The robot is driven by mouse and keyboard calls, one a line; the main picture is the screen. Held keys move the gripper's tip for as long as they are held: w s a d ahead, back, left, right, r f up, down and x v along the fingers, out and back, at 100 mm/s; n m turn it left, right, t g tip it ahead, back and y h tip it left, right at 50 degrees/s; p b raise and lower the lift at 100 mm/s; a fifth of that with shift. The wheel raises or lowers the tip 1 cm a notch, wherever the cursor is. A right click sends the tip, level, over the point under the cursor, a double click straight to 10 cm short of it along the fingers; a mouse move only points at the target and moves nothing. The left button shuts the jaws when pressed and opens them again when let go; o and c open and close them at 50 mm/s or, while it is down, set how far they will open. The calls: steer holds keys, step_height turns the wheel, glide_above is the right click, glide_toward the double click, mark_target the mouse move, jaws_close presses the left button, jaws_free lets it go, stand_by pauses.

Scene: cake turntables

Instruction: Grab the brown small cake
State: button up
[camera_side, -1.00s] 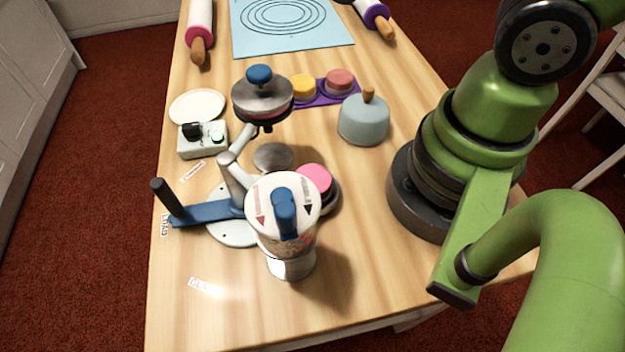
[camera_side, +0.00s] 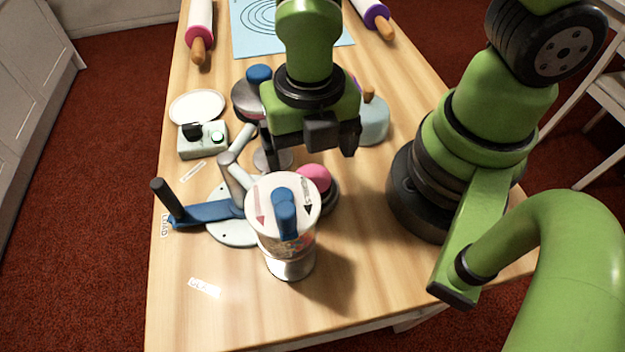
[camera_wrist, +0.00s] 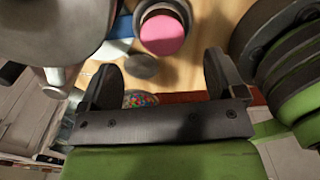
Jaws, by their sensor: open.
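No brown small cake can be made out in either view. My gripper (camera_side: 310,157) is open and empty, pointing down above the middle of the table. It also shows in the wrist view (camera_wrist: 160,72), its two dark fingers apart. A pink round cake (camera_side: 315,176) sits on a dark round stand, just below my gripper in the side view and partly behind the canister. The pink cake also shows in the wrist view (camera_wrist: 163,34), beyond my fingertips. A grey empty disc (camera_wrist: 142,66) lies beside it. My gripper and arm hide the purple tray area behind them.
A tall canister (camera_side: 276,226) with a white, blue-handled lid stands in front.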

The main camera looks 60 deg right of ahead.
mark_target(313, 179)
steer(key=shift+s+d+f, duration=0.1)
steer(key=shift+f, duration=3.15)
steer(key=shift+c, duration=0.5)
steer(key=c, duration=1)
steer(key=shift+r, duration=0.15)
